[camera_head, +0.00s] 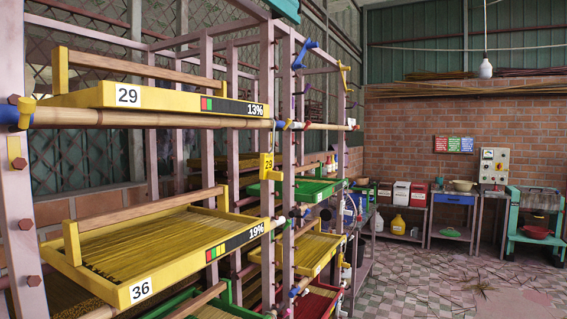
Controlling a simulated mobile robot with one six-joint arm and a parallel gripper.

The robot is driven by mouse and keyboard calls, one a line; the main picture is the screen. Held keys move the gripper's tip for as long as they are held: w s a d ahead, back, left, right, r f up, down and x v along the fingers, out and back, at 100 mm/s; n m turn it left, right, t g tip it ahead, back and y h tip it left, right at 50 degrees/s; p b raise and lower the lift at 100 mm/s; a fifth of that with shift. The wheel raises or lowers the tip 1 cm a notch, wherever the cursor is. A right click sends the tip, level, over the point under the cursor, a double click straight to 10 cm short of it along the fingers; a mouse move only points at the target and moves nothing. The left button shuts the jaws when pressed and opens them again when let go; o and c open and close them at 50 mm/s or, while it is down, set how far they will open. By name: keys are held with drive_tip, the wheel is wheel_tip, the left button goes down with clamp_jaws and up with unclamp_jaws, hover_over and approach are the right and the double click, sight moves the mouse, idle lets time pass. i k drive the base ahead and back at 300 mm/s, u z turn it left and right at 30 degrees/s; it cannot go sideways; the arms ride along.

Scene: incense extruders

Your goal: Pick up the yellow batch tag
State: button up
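A yellow batch tag (266,168) marked 29 hangs on the pinkish upright of the rack, near the middle of the view. It sits below the end of the upper tray and to the right of it. My gripper is not in view, so its place relative to the tag and its state do not show.
The rack (268,90) fills the left half. It holds a yellow tray (97,98) marked 29 and 13%, and below it a yellow tray (126,294) marked 36 and 19%, with thin sticks. A green tray (302,190) is farther back. Checkered floor (405,265) lies right, with scattered sticks.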

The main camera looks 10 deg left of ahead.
sight(266, 172)
drive_tip(key=z, duration=0.05)
drive_tip(key=i, duration=1)
drive_tip(key=u, duration=0.05)
